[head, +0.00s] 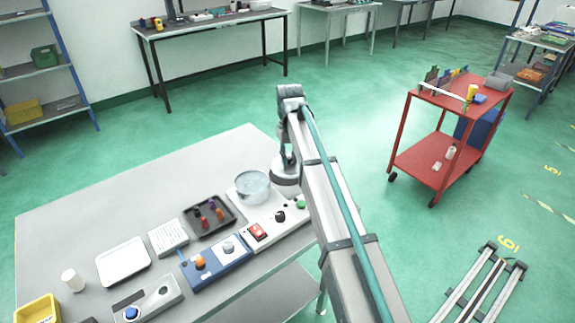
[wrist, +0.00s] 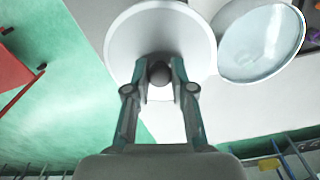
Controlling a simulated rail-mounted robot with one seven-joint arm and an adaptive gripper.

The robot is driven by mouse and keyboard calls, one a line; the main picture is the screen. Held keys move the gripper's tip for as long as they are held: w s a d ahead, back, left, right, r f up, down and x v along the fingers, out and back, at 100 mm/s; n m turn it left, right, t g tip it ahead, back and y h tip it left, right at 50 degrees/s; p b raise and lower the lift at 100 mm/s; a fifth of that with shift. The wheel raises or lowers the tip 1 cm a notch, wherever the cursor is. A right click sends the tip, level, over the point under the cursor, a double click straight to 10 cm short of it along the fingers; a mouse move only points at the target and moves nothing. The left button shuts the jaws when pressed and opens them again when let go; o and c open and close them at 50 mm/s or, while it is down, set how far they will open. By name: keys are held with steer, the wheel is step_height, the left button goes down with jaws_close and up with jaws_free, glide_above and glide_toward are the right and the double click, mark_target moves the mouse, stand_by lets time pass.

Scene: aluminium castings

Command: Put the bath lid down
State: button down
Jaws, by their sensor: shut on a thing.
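The bath lid (wrist: 125,42) is a pale round disc with a dark round knob (wrist: 159,73). My gripper (wrist: 160,72) is shut on the knob in the wrist view. In the head view the lid (head: 285,179) shows beside the bath, partly hidden by my arm. The bath (wrist: 262,45) is a round open vessel with clear bluish liquid, to the right of the lid in the wrist view. It also stands on a white base on the table in the head view (head: 252,188). I cannot tell whether the lid touches the table or hangs above it.
The grey table (head: 110,200) holds a dark tray with small coloured parts (head: 209,215), a blue control box (head: 216,262), a white tray (head: 122,260), a white cup (head: 73,280) and a yellow bin (head: 38,309). The table behind the bath is clear. A red cart (head: 420,165) stands right.

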steer(key=w+f, duration=0.2)
steer(key=w+a+f+p, duration=0.1)
steer(key=w+f, duration=0.1)
steer(key=w+f+p, duration=0.1)
steer(key=w+f, duration=0.1)
steer(key=w, duration=0.1)
steer(key=shift+a+f, duration=0.25)
steer(key=shift+f, duration=0.1)
steer(key=shift+w+f+p, duration=0.15)
steer(key=shift+f+p, duration=0.3)
steer(key=shift+f, duration=1.25)
steer(key=shift+f, duration=0.2)
steer(key=c, duration=1)
jaws_free()
steer(key=shift+r, duration=0.15)
step_height(320, 180, up, 12)
steer(key=b, duration=0.2)
steer(key=shift+b, duration=0.3)
steer(key=shift+r, duration=0.1)
